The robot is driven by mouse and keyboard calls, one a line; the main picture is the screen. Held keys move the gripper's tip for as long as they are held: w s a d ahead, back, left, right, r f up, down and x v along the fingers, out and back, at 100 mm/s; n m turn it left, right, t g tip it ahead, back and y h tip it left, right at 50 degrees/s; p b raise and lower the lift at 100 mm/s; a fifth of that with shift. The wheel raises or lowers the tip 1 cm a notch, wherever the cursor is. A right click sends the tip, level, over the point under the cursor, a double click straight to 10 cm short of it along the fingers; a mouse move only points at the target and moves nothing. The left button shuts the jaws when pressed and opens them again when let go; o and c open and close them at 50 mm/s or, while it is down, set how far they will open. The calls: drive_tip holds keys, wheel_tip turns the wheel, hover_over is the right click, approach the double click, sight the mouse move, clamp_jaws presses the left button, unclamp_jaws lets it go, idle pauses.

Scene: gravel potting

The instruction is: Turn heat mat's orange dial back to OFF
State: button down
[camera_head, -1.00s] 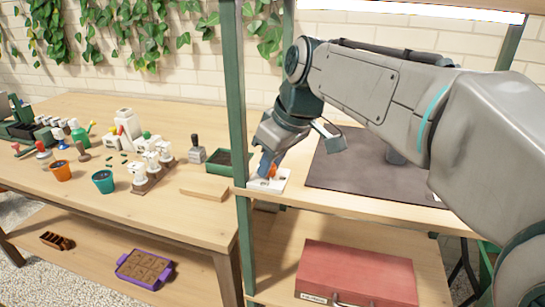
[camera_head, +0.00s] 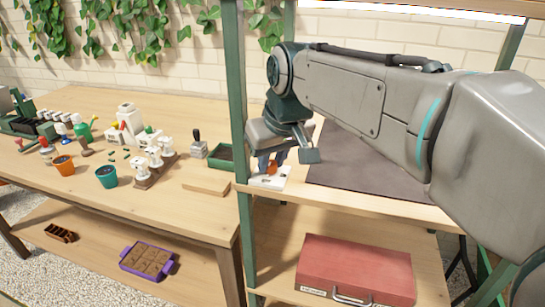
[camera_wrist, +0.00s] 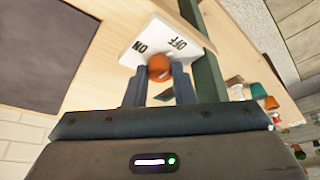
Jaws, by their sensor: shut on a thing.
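The orange dial (camera_wrist: 159,66) sits on a white control plate (camera_wrist: 150,42) marked ON and OFF, upside down in the wrist view. ON is at the left of the plate and OFF at the upper right. My gripper (camera_wrist: 161,73) is shut on the dial, with one blue finger on each side. Which mark the dial points to cannot be told. In the head view the dial (camera_head: 271,168) shows small below my gripper (camera_head: 268,165), and the plate (camera_head: 266,182) lies at the shelf's left front. The dark heat mat (camera_head: 350,178) lies right of it, partly behind my arm.
A green shelf post (camera_head: 240,120) stands close left of the plate. A dark green tray (camera_head: 222,155) and a wooden block (camera_head: 206,188) lie on the bench beyond it. A red toolbox (camera_head: 355,268) sits on the shelf below.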

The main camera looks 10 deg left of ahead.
drive_tip(key=shift+f, duration=0.1)
drive_tip(key=c, duration=1.2)
unclamp_jaws()
drive_tip(key=p+v, duration=0.3)
drive_tip(key=v, duration=1.1)
drive_tip(key=shift+d+f, duration=0.1)
